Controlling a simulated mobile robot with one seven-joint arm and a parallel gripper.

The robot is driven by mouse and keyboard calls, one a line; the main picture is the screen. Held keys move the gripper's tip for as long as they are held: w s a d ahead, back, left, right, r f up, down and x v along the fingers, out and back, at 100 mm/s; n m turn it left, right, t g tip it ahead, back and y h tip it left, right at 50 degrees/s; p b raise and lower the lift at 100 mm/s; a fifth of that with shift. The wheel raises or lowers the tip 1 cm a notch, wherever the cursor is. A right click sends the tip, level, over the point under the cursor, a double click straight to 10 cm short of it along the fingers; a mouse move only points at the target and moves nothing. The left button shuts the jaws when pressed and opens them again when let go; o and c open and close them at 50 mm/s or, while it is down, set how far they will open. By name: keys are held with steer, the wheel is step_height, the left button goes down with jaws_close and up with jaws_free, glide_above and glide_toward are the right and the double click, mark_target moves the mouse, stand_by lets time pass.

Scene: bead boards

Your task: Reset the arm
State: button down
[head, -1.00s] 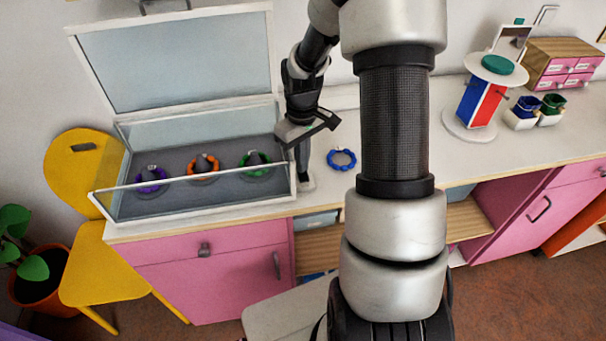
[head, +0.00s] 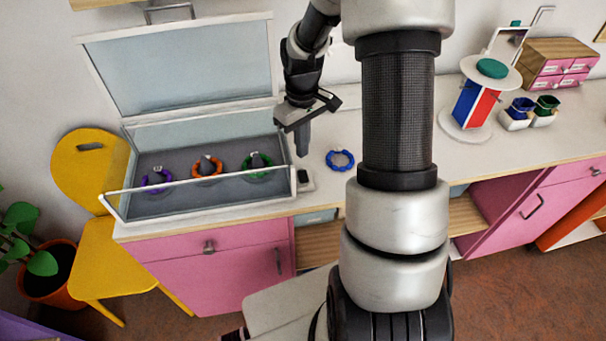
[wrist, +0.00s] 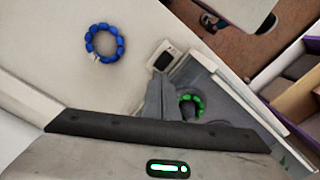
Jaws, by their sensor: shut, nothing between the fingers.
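My gripper (head: 302,150) is shut and empty. It hangs above the counter, between the glass display case and a blue bead ring (head: 340,160). Its fingers point down and are close together. In the wrist view the blue ring (wrist: 104,43) lies flat on the counter at the upper left, apart from the gripper. A small pale block with a dark top (head: 304,179) sits on the counter at the case's right corner, just below the fingertips; it also shows in the wrist view (wrist: 163,58).
The display case (head: 200,204) has its lid raised and holds purple (head: 156,181), orange (head: 207,167) and green (head: 257,166) bead rings on stands. A red and blue stand (head: 474,104), small pots (head: 530,112) and a drawer box (head: 562,62) stand at right.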

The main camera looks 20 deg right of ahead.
steer(key=s+a+r+m+t, duration=0.1)
steer(key=s+a+r, duration=0.2)
steer(key=r, duration=0.8)
steer(key=s+a+r+m+t, duration=0.1)
steer(key=s+a+r+t, duration=0.1)
steer(key=s+r, duration=0.4)
steer(key=s+a+r+m+t, duration=0.1)
steer(key=s+a+r+t, duration=0.1)
steer(key=s+a+r, duration=0.2)
steer(key=s+r, duration=0.3)
steer(key=s, duration=0.4)
steer(key=shift+a+m+t, duration=0.25)
steer(key=shift+m+t, duration=0.05)
steer(key=shift+m, duration=0.1)
steer(key=w+d+f+m+g+b, duration=0.1)
steer(key=w+d+f+b, duration=0.3)
steer(key=w+f, duration=0.4)
steer(key=w+d+f+m+g+b, duration=0.1)
steer(key=w+d+f+g+b, duration=0.3)
steer(key=w, duration=0.8)
step_height(320, 180, down, 5)
steer(key=shift+w+d+r+g, duration=0.15)
steer(key=shift+w+d+g, duration=0.2)
steer(key=shift+d, duration=0.8)
